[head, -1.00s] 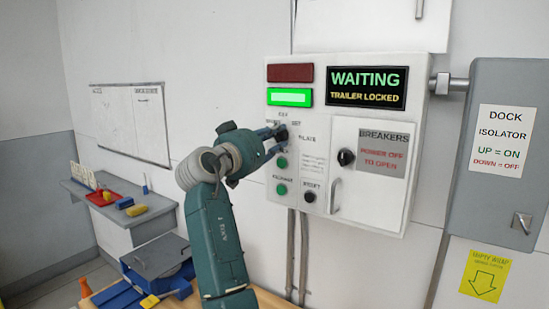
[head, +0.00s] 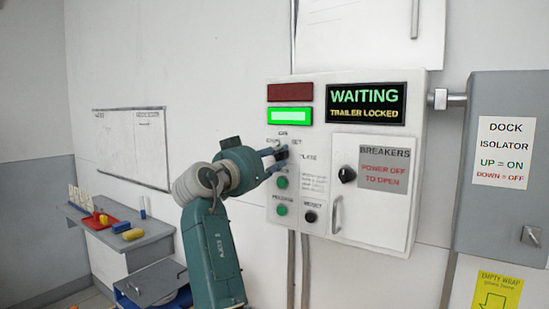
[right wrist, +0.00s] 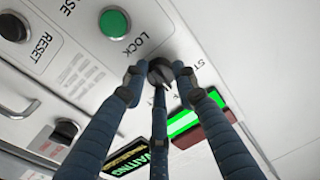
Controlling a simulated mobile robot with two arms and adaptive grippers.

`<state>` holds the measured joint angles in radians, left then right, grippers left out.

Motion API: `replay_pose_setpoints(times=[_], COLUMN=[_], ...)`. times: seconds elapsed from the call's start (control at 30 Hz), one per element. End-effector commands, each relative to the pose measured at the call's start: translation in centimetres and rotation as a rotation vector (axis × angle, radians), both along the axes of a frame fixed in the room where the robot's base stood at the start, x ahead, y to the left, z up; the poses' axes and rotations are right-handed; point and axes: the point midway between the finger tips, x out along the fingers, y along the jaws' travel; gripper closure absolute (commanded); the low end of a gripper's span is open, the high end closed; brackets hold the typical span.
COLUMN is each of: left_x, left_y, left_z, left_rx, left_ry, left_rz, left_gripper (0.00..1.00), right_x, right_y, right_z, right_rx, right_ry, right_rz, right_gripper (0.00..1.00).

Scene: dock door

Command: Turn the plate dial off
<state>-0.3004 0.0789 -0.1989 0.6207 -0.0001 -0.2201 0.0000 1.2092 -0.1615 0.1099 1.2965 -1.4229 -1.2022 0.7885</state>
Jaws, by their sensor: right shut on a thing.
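The plate dial (head: 282,153) is a small dark knob on the white control panel, with small lettering around it and a PLATE label to its right. My right gripper (head: 276,157) reaches it from the left and is shut on it. In the right wrist view, three dark blue fingers close around the black dial (right wrist: 160,70). The fingers hide part of the dial and some lettering, so I cannot tell which mark it points to. The left gripper is not in view.
Green buttons (head: 281,183) and a black RESET knob (head: 310,216) sit below the dial. A BREAKERS door (head: 372,215) with its own knob is to the right. The green lamp (head: 290,116) is lit; the display (head: 366,103) reads WAITING, TRAILER LOCKED. A grey isolator box (head: 500,210) stands further right.

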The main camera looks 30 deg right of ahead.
Motion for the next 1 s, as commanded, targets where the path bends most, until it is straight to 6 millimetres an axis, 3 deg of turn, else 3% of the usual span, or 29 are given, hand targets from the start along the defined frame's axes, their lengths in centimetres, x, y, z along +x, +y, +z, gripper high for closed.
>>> replay_pose_setpoints(times=[0.03, 0.07, 0.13, 0.43, 0.57, 1.0], left_x=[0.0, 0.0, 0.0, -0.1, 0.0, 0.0], left_y=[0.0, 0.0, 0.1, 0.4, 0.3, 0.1], left_z=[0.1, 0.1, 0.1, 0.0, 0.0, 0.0], left_rx=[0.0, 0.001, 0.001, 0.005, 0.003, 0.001], left_ry=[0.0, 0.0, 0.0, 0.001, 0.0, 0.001], left_rz=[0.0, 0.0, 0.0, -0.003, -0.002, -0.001], left_gripper=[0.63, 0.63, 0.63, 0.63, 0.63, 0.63], right_x=[-0.1, -0.1, -0.1, -0.1, -0.4, -4.1], right_y=[-0.1, -0.1, -0.1, 0.1, 1.1, 8.7], right_z=[0.6, 0.6, 0.6, 0.2, 0.2, -0.5], right_rx=[-0.009, -0.009, -0.008, -0.004, -0.005, -0.004], right_ry=[-0.008, -0.008, -0.007, -0.003, -0.003, -0.003], right_rz=[0.001, 0.001, 0.001, 0.001, 0.003, 0.003], right_gripper=[0.98, 0.68, 0.54, 0.53, 0.53, 0.53])
